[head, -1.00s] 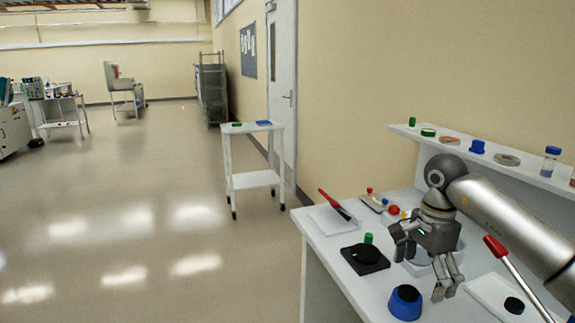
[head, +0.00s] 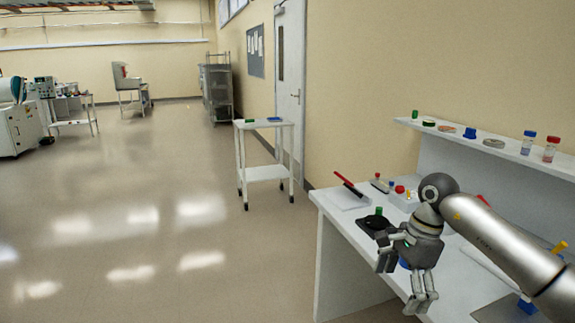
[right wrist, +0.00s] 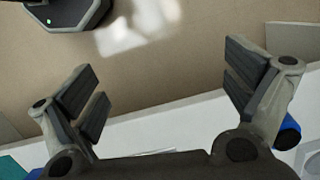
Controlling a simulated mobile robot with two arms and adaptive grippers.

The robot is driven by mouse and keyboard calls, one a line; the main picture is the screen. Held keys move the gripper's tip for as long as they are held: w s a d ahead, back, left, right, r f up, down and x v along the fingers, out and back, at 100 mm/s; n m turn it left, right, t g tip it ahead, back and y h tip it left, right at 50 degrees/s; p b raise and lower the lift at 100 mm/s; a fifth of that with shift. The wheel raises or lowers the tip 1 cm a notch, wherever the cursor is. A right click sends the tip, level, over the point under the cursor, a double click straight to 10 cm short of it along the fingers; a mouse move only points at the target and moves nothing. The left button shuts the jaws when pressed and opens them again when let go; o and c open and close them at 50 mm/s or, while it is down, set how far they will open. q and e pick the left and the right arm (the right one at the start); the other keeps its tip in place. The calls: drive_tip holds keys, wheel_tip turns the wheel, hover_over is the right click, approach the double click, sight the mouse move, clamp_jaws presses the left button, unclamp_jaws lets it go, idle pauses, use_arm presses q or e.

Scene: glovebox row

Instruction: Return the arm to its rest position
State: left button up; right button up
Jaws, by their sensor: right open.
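My right arm (head: 505,245) comes in from the right in the head view. Its gripper (head: 402,285) hangs in front of the white bench, fingers down, over the bench's front edge. In the right wrist view the gripper (right wrist: 165,100) has its two fingers wide apart with nothing between them. Below the fingers there are the floor and the white bench edge (right wrist: 190,120). My left gripper is not in view.
A white cart (head: 265,173) stands apart at the back.

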drive_tip(key=w+a+f+m+t+y, duration=0.3)
drive_tip(key=a+f+m+t+y, duration=0.1)
drive_tip(key=a+f+m+y, duration=1.1)
drive_tip(key=s+d+f+m+t+h, duration=0.1)
drive_tip(key=d+f+m+t+h, duration=0.25)
drive_tip(key=f+m, duration=0.65)
drive_tip(key=s+d+f+m+t+h, duration=0.1)
drive_tip(key=d+f+m+t+h, duration=0.1)
drive_tip(key=f+m+t+h, duration=0.5)
drive_tip(key=s+d+f+m+g+h, duration=0.35)
drive_tip(key=s+f+m, duration=0.35)
drive_tip(key=s+f, duration=0.45)
drive_tip(key=s+d+f+m+g+h, duration=0.2)
drive_tip(key=s+d+f+m, duration=0.4)
drive_tip(key=s+f, duration=0.5)
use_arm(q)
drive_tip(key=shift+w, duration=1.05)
use_arm(e)
drive_tip(key=s+f+m+g, duration=0.2)
drive_tip(key=s+f+m, duration=0.1)
drive_tip(key=s, duration=0.6)
drive_tip(key=s+f+m+g+h, duration=0.1)
drive_tip(key=s+f+m+g, duration=0.2)
drive_tip(key=s, duration=0.7)
drive_tip(key=s+f+m+g, duration=0.2)
drive_tip(key=s+f+m, duration=0.1)
drive_tip(key=s, duration=0.7)
drive_tip(key=shift+f+g, duration=0.3)
drive_tip(key=shift+f, duration=0.5)
